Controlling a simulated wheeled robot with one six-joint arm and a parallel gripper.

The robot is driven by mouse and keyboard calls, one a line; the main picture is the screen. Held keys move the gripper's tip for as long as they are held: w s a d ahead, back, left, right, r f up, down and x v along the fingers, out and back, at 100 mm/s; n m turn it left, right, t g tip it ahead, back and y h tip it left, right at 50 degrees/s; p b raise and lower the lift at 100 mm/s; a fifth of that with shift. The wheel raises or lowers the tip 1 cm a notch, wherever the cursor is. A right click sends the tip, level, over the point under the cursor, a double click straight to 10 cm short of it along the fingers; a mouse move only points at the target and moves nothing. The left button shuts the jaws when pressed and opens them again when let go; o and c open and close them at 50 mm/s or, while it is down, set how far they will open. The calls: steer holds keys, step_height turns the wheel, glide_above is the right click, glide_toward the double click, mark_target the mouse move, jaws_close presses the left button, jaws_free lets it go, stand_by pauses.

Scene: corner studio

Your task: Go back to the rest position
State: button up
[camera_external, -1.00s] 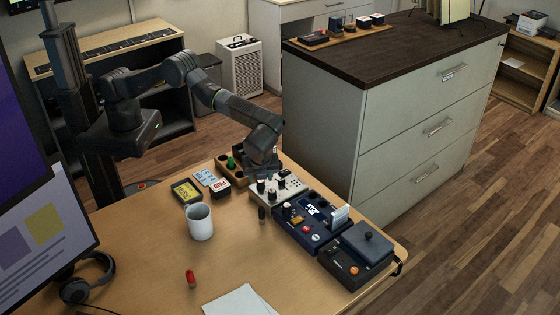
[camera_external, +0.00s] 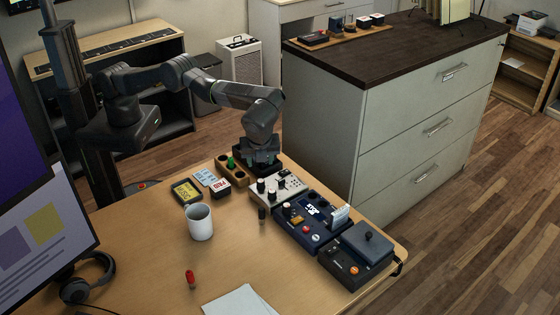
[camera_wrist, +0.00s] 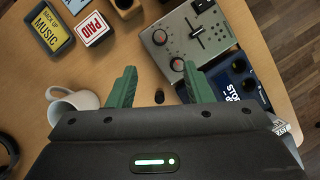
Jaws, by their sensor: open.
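My arm reaches over the far edge of the desk in the external view. My gripper (camera_external: 259,162) hangs dark beneath the wrist, close to the far side of the grey mixer. In the wrist view my gripper (camera_wrist: 160,78) has its two green fingers spread apart, with nothing held between them. A small dark cylinder (camera_wrist: 159,97) shows in the gap between the fingers, standing on the desk; it also shows in the external view (camera_external: 262,215). The fingertips are hard to make out in the external view.
The desk (camera_external: 150,240) holds a grey mixer (camera_external: 277,190), blue devices (camera_external: 312,220), a white mug (camera_external: 200,222), a red cylinder (camera_external: 190,279), small label boxes (camera_external: 187,190) and a wooden block (camera_external: 231,173). A drawer cabinet (camera_external: 330,120) stands behind.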

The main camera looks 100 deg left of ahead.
mark_target(261, 181)
steer(key=shift+f, duration=0.15)
steer(key=b+x, duration=0.2)
steer(key=x, duration=1.1)
steer(key=shift+a+f, duration=0.15)
steer(key=shift+f, duration=0.15)
steer(key=shift+r, duration=0.1)
